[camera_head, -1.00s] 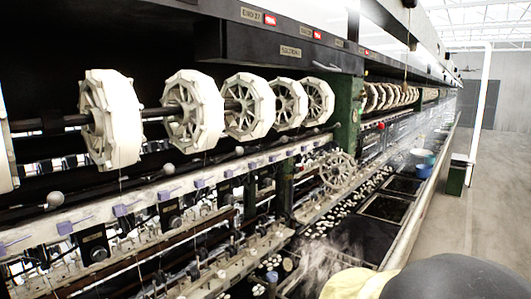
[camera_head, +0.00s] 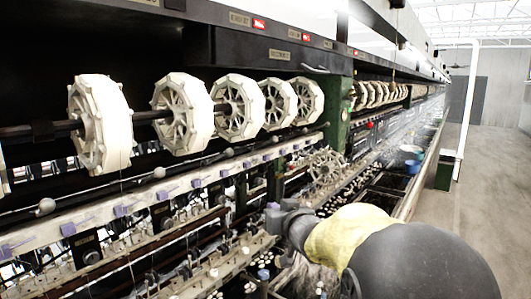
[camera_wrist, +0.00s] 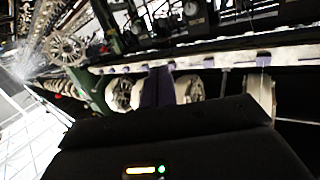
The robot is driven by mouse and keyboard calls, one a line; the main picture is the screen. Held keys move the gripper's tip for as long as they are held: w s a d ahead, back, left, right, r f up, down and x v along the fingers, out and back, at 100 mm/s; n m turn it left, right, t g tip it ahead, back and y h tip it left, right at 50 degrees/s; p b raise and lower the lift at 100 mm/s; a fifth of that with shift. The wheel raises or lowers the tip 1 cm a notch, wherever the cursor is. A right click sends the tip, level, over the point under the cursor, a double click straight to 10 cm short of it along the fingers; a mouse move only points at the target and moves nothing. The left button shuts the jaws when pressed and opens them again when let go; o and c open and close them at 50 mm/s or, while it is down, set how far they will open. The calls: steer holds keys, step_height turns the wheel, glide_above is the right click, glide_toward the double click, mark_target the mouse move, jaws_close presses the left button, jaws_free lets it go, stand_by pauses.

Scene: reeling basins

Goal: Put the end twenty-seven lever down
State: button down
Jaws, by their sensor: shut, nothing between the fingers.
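Several ball-ended levers stand along the long rail under the white reels in the head view: a near one (camera_head: 46,206), a middle one (camera_head: 159,172) and a farther one (camera_head: 228,153). I cannot tell which belongs to end twenty-seven; a small plate (camera_head: 240,18) overhead seems to read 27, but is blurred. My gripper (camera_head: 273,208) is at the front of the machine, right of these levers and apart from them. In the wrist view my gripper's fingers (camera_wrist: 158,75) are together and empty, pointing at the pale rail with lavender clips. No lever ball is clear there.
White reels (camera_head: 182,118) hang on a dark shaft above the rail. A green post (camera_head: 337,112) stands right of them. A spoked wheel (camera_head: 325,167) and dark basins lie behind my arm. A walkway (camera_head: 455,225) is open at right.

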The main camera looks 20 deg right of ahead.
step_height(320, 180, up, 15)
steer(key=s+a+n+y, duration=0.1)
steer(key=a+n+y, duration=0.2)
steer(key=n+y, duration=0.4)
steer(key=y+p, duration=0.1)
steer(key=y, duration=0.2)
steer(key=shift+s+f, duration=0.2)
step_height(320, 180, up, 2)
steer(key=p, duration=0.5)
glide_above(220, 156)
steer(key=s+d, duration=0.2)
steer(key=shift+s+r, duration=0.1)
steer(key=shift+r, duration=0.1)
steer(key=shift+b, duration=0.3)
steer(key=shift+d, duration=0.1)
steer(key=shift+f+b, duration=0.3)
steer(key=shift+f, duration=0.2)
